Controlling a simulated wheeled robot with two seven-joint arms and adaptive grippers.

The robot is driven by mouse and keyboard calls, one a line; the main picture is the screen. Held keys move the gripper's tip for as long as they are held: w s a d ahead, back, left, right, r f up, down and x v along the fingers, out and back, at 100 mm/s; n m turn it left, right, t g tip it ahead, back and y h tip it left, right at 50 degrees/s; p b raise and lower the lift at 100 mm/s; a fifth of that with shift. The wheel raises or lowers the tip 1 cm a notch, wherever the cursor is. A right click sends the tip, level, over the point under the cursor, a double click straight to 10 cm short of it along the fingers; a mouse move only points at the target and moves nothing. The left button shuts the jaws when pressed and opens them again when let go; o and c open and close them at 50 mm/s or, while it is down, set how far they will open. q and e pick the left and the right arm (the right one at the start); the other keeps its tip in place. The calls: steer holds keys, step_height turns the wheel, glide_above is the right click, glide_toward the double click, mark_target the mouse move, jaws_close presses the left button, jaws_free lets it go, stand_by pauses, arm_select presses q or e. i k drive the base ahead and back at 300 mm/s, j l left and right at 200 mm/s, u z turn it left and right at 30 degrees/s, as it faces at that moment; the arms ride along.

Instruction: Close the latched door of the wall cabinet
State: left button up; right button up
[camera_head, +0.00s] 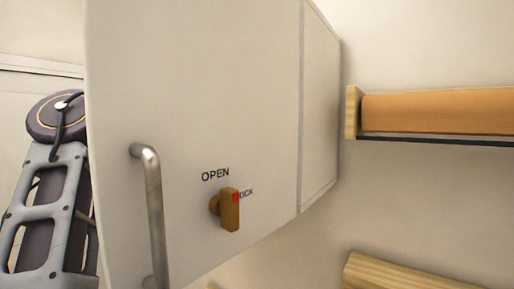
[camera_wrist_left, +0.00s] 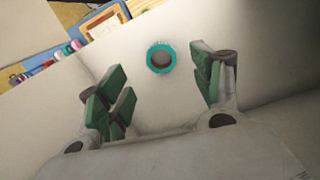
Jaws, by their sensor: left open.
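The white wall cabinet door (camera_head: 200,100) fills the middle of the head view. It carries a vertical metal handle (camera_head: 152,210) near its left edge and an orange-brown latch knob (camera_head: 230,210) below the word OPEN. The knob points roughly downward and partly covers the word beside it. Behind the door a cabinet side (camera_head: 320,100) shows past a seam at right. How far the door stands open is unclear. My left arm is at the far left, partly behind the door's edge. My left gripper (camera_wrist_left: 160,95) shows in the left wrist view, open and empty, with green finger pads apart.
In the left wrist view a teal ring-shaped object (camera_wrist_left: 160,57) shows against a pale surface beyond the fingers. Colourful items (camera_wrist_left: 45,65) and an orange framed piece (camera_wrist_left: 105,22) lie at upper left. In the head view, an orange-fronted shelf (camera_head: 435,111) is mounted right of the cabinet.

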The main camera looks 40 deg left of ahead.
mark_target(186, 101)
steer(key=k, duration=1)
